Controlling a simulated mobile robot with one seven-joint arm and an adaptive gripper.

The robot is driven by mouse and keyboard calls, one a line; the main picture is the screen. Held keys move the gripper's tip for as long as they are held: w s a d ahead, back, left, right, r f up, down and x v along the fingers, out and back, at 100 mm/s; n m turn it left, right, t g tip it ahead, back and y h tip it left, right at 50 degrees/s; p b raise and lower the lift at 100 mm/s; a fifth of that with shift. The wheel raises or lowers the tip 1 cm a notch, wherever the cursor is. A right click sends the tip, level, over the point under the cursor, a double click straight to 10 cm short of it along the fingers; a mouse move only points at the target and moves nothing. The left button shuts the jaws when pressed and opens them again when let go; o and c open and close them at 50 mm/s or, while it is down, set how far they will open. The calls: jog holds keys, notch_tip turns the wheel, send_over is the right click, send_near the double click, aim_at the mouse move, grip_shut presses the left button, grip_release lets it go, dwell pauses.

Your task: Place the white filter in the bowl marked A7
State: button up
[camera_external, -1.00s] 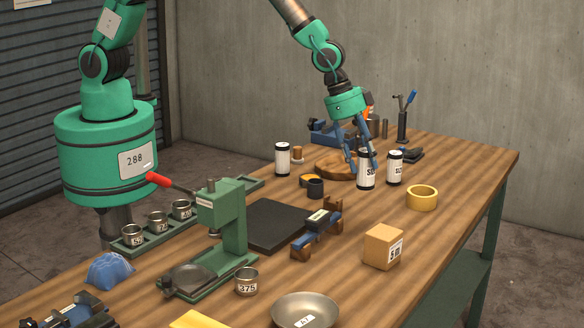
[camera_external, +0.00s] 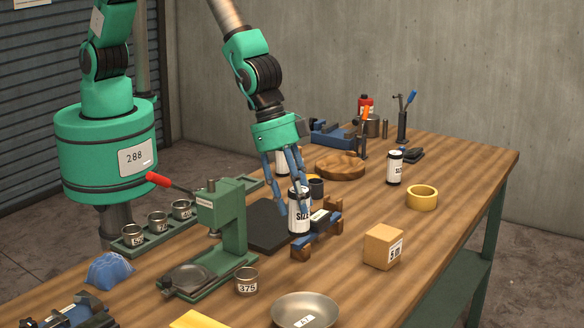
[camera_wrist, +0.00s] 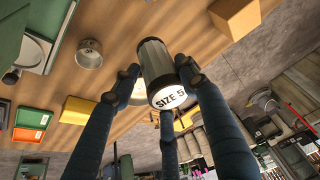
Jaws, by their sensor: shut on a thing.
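A white filter with black ends, labelled SIZE 5 (camera_external: 299,218), is upright between the blue fingers of my gripper (camera_external: 298,203). My gripper is shut on it. In the wrist view the filter (camera_wrist: 158,72) sits between the three fingers, its label facing the camera. The shallow metal bowl (camera_external: 305,308) stands at the near edge of the external view, with a small tag that looks like A7. The bowl is empty, in front of the held filter and apart from it. A pale rim behind the filter in the wrist view may be this bowl.
A blue and brown stand (camera_external: 317,234) is close beside the held filter. A green press (camera_external: 222,240) and a small metal cup (camera_external: 247,281) stand to the left. A cardboard box (camera_external: 383,246), yellow ring (camera_external: 422,197) and another white filter (camera_external: 394,167) are on the right.

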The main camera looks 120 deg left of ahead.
jog(key=s+d+m, duration=0.1)
jog(key=s+d, duration=0.2)
jog(key=d, duration=0.8)
jog(key=f, duration=0.5)
jog(key=shift+s+d, duration=0.2)
jog(key=shift+d, duration=0.1)
jog(key=shift+w, duration=0.15)
jog(key=w+d+f+p, duration=0.1)
jog(key=w+d+p, duration=0.2)
jog(key=w, duration=1.2)
jog(key=shift+d+f, duration=0.2)
jog(key=shift+d, duration=0.45)
jog(key=shift+f, duration=0.1)
jog(key=shift+f+p, duration=0.55)
jog(key=shift+f, duration=1.1)
jog(key=shift+f, duration=0.15)
